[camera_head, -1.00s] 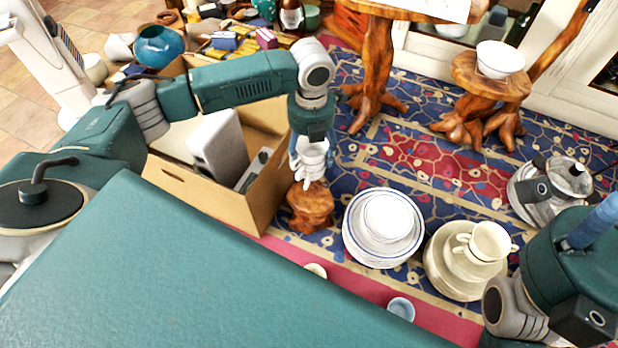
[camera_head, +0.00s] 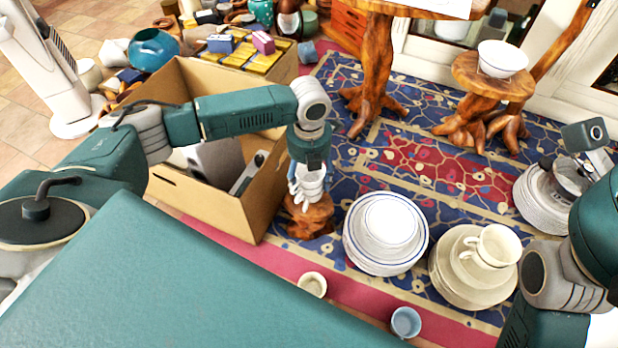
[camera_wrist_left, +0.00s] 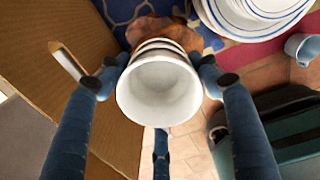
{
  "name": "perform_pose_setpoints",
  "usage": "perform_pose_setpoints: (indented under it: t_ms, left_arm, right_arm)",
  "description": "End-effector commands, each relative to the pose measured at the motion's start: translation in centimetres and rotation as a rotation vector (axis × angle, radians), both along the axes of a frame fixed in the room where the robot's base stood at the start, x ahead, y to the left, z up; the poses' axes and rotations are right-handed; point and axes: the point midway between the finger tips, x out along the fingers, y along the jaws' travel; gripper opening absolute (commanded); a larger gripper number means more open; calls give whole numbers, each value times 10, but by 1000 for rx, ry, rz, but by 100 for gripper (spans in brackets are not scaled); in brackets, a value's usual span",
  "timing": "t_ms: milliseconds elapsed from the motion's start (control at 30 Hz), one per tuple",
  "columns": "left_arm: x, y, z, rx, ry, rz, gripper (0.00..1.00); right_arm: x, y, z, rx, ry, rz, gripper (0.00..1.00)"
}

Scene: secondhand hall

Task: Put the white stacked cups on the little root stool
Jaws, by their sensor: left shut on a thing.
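My left gripper (camera_head: 308,180) points down over the little root stool (camera_head: 310,222), a small brown wooden stump beside the cardboard box. It is shut on the white stacked cups (camera_head: 310,190). In the left wrist view the stacked cups (camera_wrist_left: 160,92) sit upright between the blue fingers of the left gripper (camera_wrist_left: 158,75), their open mouth toward the camera. Part of the stool (camera_wrist_left: 165,30) shows behind them. The stack's bottom is at or just above the stool top; I cannot tell whether they touch. My right arm shows at the right edge, but its fingers cannot be made out.
The cardboard box (camera_head: 215,205) stands close left of the stool. A plate stack (camera_head: 365,258) is close right, with cream crockery (camera_head: 470,285) beyond. A small cream cup (camera_head: 312,284) and a blue cup (camera_head: 405,322) stand in front. Patterned carpet (camera_head: 420,165) is clear behind.

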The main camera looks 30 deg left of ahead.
Motion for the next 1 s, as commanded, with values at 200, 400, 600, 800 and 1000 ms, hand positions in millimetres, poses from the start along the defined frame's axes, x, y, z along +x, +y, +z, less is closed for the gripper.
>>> perform_pose_setpoints:
  t_ms: [200, 400, 600, 800, 1000]
  left_arm:
    - [0, 0, -2, 0, 0, 0, 82]
    - [0, 0, -2, 0, 0, 0, 82]
    - [0, 0, 9, 0, -1, 0, 82]
    - [0, 0, 46, 0, -2, 0, 82]
    - [1, 0, 87, -1, -2, 0, 82]
  right_arm:
    - [0, 0, -1, 0, 3, 1, 40]
    - [0, 0, 0, 0, 2, 1, 40]
    - [-1, 0, 6, 0, -5, 0, 40]
    - [11, -2, -7, 4, 87, 4, 40]
    - [13, -5, -18, 12, 162, 9, 40]
